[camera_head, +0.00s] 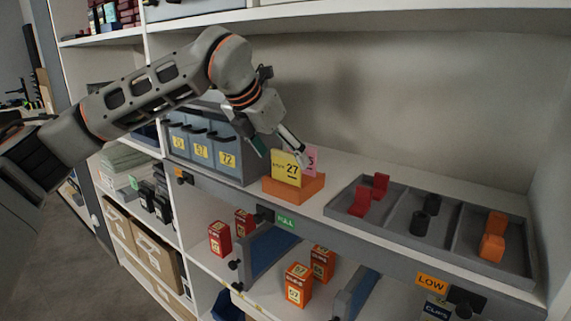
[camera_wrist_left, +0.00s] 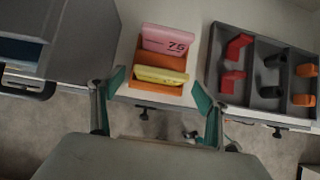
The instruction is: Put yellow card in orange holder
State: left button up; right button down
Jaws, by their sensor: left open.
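The yellow card (camera_head: 286,168), marked 27, stands upright in the orange holder (camera_head: 297,189) on the shelf. In the left wrist view the yellow card (camera_wrist_left: 160,75) sits in the front part of the holder (camera_wrist_left: 156,88). A pink card (camera_head: 311,160) stands behind it in the same holder; it also shows in the wrist view (camera_wrist_left: 167,40). My left gripper (camera_head: 279,151) is open at the holder, with its teal fingertips apart on either side of the yellow card in the wrist view. Whether a finger touches the card cannot be told. My right gripper is not in view.
A grey divided tray (camera_head: 395,240) with red, black and orange pieces lies right of the holder. Blue-grey bins (camera_head: 200,150) with yellow labels stand to the left. An upper shelf (camera_head: 350,18) runs overhead. Several small boxes stand on the lower shelf (camera_head: 215,262).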

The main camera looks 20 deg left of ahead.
pick_arm(q)
jog(key=v, duration=0.8)
jog(key=shift+s+r, duration=0.1)
